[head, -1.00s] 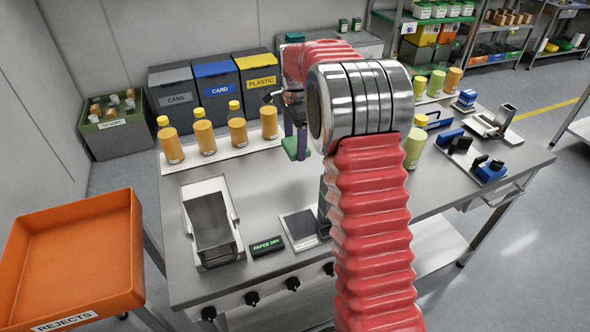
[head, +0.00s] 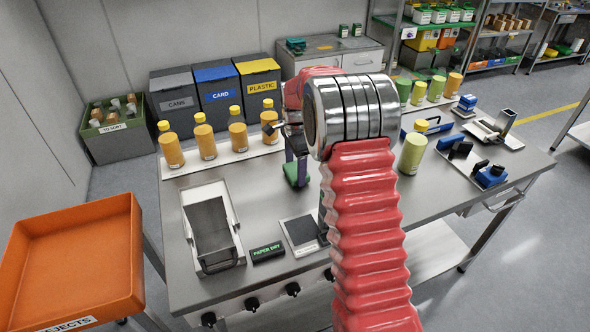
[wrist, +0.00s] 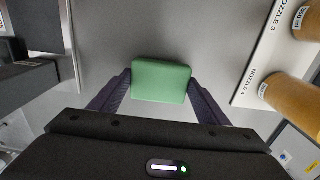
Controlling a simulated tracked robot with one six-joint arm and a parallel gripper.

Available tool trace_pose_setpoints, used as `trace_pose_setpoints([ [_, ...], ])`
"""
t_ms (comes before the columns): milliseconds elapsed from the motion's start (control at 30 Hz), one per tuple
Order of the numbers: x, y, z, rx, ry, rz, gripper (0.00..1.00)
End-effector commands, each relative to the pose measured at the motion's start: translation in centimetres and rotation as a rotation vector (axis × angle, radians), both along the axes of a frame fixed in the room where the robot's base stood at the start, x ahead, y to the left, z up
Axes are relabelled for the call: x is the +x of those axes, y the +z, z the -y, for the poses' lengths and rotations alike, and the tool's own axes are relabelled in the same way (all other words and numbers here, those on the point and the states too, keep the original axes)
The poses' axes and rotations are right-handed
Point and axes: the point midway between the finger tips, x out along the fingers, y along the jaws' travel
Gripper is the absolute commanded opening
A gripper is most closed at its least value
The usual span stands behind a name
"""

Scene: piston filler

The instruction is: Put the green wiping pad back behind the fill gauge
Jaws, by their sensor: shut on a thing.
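The green wiping pad (wrist: 161,80) sits between the two purple fingers of my gripper (wrist: 160,88) in the wrist view, one finger at each side edge. In the head view, the pad (head: 296,174) hangs below my gripper (head: 294,157), over the middle of the steel bench (head: 262,205). I cannot tell whether it touches the bench. I cannot surely pick out the fill gauge. A dark plate with a small label (head: 301,230) lies at the front of the bench, and a dark upright part (head: 323,215) beside it is mostly hidden by my arm.
Yellow bottles (head: 205,140) stand on a white strip behind; the strip's nozzle labels show in the wrist view (wrist: 262,55). A steel tray (head: 210,225) and a "PAPER DRY" block (head: 266,252) are at front left.

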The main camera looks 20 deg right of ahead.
Motion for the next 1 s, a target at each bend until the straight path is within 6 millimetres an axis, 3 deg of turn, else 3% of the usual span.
trace_pose_setpoints([
  [467, 0.0, -0.98, 0.04, 0.0, -0.001, 0.0, 0.45],
  [500, 0.0, -0.94, 0.05, 0.0, -0.001, 0.001, 0.72],
  [733, -0.01, -0.93, 0.06, 0.0, -0.001, 0.0, 0.88],
  [1000, -0.01, -0.82, 0.08, 0.0, -0.001, 0.001, 0.88],
])
